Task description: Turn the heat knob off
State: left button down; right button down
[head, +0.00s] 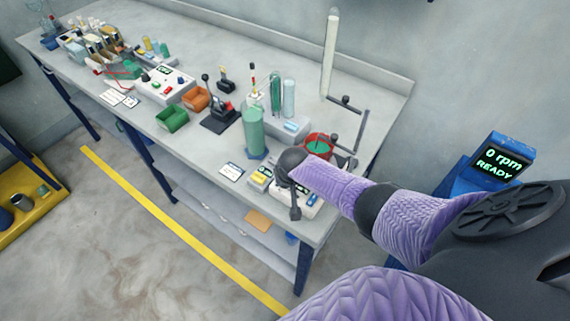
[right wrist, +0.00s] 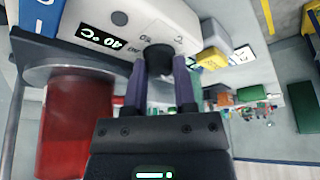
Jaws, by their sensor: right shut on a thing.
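The hotplate is a white box; in the right wrist view its front panel (right wrist: 195,22) carries a lit display (right wrist: 100,38) reading 40 °C. A dark round heat knob (right wrist: 157,56) sticks out of the panel. My right gripper (right wrist: 159,72) is shut on this knob, one finger on each side of it. Small markings, including what looks like "C", show beside the knob; its pointer cannot be made out. In the head view my right gripper (head: 295,208) is at the hotplate (head: 312,207), and the knob is hidden there. My left gripper is not in view.
A red vessel (right wrist: 75,125) stands at the hotplate, close to my right gripper; it also shows in the head view (head: 319,146). A stand with clamps (head: 361,130), a green cylinder (head: 253,132) and a card (head: 231,172) are near. The yellow-striped floor ahead is clear.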

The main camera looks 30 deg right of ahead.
jog(key=shift+f+n+y, duration=0.1)
jog(key=shift+n+y, duration=0.2)
jog(key=shift+n, duration=0.6)
jog(key=n+y+b, duration=0.1)
jog(key=n, duration=0.1)
jog(key=shift+d+n, duration=0.1)
jog(key=shift+n, duration=0.3)
jog(key=n+y+b, duration=0.1)
jog(key=n+b, duration=0.1)
jog(key=shift+f+n, duration=0.1)
jog(key=shift+n, duration=0.2)
jog(key=n+y+b, duration=0.1)
jog(key=n+b, duration=0.1)
jog(key=shift+d+n+g, duration=0.1)
jog(key=shift+n+g, duration=0.2)
jog(key=shift+n, duration=0.4)
jog(key=shift+b, duration=0.3)
jog(key=shift+r, duration=0.2)
